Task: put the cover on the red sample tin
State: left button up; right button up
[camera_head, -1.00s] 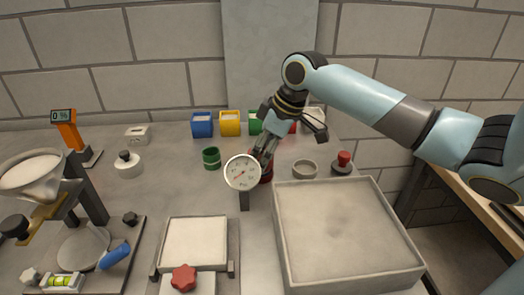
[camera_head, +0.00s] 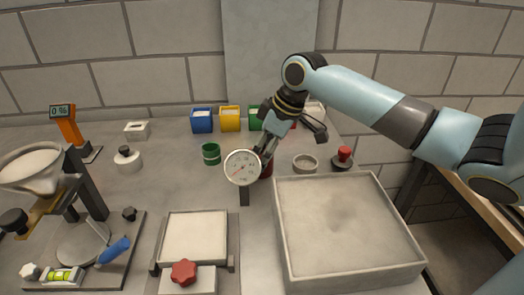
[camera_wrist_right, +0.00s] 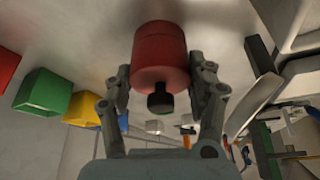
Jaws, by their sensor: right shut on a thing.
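The red sample tin (camera_head: 267,170) stands on the bench, partly hidden behind the round dial gauge and my right gripper. In the right wrist view the red tin (camera_wrist_right: 160,38) is at the top centre. A red cover (camera_wrist_right: 160,75) with a black knob (camera_wrist_right: 160,102) faces the camera and lines up with the tin; a thin seam shows between them. I cannot tell whether it is fully seated. My right gripper (camera_wrist_right: 160,66) has a finger on each side of the cover and is shut on it. In the head view this gripper (camera_head: 264,153) points down behind the gauge. My left gripper is not in view.
The dial gauge (camera_head: 242,167) stands just in front of the tin. A green tin (camera_head: 211,154) is to the left, a shallow grey dish (camera_head: 305,163) to the right. The large sandbed (camera_head: 283,230) fills the front right. Blue (camera_head: 202,121) and yellow (camera_head: 230,120) bins stand behind.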

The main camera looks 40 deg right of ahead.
jog(key=o, duration=1.1)
jog(key=v, duration=0.6)
jog(key=shift+s+d+r, duration=0.15)
jog(key=shift+r, duration=0.2)
jog(key=shift+s+r, duration=0.2)
jog(key=shift+r, duration=0.4)
